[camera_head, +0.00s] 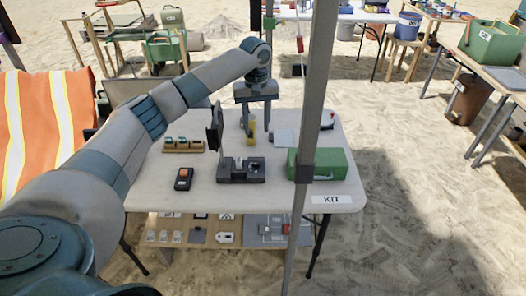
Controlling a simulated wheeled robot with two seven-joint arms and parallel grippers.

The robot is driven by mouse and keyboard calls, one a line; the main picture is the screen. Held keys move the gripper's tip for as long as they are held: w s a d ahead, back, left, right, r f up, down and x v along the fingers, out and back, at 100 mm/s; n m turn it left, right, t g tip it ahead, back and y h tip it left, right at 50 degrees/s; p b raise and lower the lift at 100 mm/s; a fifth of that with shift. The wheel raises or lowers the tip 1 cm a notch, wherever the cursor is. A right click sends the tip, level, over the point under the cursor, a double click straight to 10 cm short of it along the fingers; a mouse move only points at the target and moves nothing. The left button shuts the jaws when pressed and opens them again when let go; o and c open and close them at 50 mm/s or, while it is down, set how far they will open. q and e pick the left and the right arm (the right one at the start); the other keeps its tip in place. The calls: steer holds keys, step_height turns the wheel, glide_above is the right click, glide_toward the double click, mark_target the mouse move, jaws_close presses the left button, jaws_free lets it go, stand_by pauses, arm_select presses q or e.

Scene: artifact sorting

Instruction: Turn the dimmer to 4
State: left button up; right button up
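My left gripper (257,126) reaches over the back of the white table (150,190) from the left. Its two fingers point down and stand apart. A small yellow object (252,128) shows between or behind them; I cannot tell whether they touch it. No dial marked with numbers can be read. A dark grey device (241,174) with small light parts on top sits at the table's middle, in front of the gripper. A small black box with an orange top (184,178) lies at the front left. I cannot tell which is the dimmer. My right gripper is not in view.
A green case (330,164) stands at the right, above a "KIT" label (331,199). A dark upright panel (215,128) and a wooden rack (183,146) stand at the left. A grey pole (309,130) crosses the view in front of the table. The front middle of the tabletop is clear.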

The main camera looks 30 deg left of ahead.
mark_target(256, 162)
arm_select(q)
steer(key=shift+n, duration=0.3)
steer(key=f+p, duration=0.1)
steer(key=f, duration=0.3)
steer(key=f+p, duration=0.1)
steer(key=f, duration=0.4)
steer(key=a+f+p, duration=0.1)
steer(key=f, duration=0.4)
steer(key=shift+w+f, duration=0.15)
steer(key=shift+f, duration=0.85)
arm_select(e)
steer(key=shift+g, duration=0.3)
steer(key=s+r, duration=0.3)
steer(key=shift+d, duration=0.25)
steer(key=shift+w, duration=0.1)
arm_select(q)
jaws_close()
